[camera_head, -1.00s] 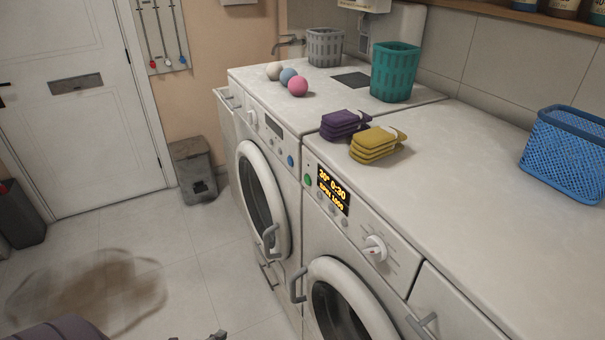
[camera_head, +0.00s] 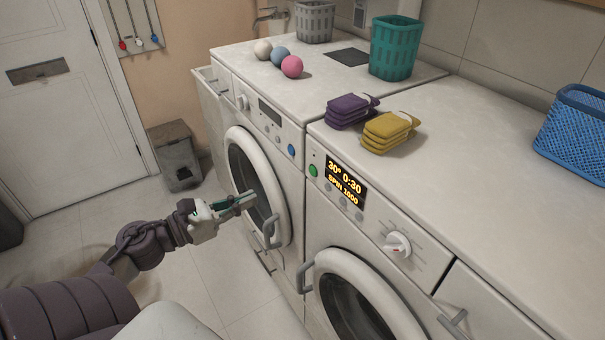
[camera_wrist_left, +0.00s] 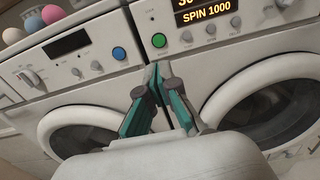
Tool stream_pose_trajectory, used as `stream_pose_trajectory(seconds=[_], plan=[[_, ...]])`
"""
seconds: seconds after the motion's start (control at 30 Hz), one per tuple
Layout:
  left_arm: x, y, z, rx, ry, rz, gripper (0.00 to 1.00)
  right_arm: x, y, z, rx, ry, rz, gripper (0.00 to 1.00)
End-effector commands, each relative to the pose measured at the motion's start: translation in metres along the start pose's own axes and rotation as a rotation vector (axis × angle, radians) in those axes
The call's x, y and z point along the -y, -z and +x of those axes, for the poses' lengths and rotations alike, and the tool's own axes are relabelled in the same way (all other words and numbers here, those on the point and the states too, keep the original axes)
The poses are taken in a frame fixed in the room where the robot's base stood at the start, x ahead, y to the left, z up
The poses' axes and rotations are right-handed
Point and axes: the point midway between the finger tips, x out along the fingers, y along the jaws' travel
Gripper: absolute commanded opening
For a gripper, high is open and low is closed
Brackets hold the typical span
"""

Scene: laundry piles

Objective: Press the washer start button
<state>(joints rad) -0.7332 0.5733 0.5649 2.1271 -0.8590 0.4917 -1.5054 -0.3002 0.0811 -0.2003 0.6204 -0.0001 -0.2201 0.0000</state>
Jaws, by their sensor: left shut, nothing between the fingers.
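The washer (camera_head: 370,225) with the lit display (camera_head: 346,184) reading 30° 0:30 and SPIN 1000 stands in the middle of the head view. Its green button (camera_head: 313,170) is left of the display, and it also shows in the left wrist view (camera_wrist_left: 159,40). My left gripper (camera_head: 250,199) is shut and empty in front of the neighbouring machine's door, apart from the button. In the left wrist view its closed fingertips (camera_wrist_left: 157,68) point up, just below the green button in the picture. My right gripper is not in view.
The neighbouring machine (camera_head: 226,100) has a blue button (camera_head: 291,150) and a dark display. Yellow cloths (camera_head: 388,135), purple cloths (camera_head: 348,112), several balls and baskets lie on top. Door handles (camera_head: 307,277) stick out in front. A grey bin (camera_head: 175,158) stands on the floor.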

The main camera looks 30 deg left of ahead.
Motion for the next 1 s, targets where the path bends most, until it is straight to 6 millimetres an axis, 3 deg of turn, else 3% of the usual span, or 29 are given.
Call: stream_pose_trajectory(seconds=[0.27,0.7,1.0], plan=[[-0.001,-0.003,0.016,0.002,0.001,-0.003,0.0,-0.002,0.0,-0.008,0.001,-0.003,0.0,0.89],[-0.002,-0.005,0.105,0.003,-0.002,-0.002,0.0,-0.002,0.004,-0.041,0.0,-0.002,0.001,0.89],[-0.001,-0.002,0.137,0.002,-0.003,-0.004,0.0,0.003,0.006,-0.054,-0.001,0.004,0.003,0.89]])
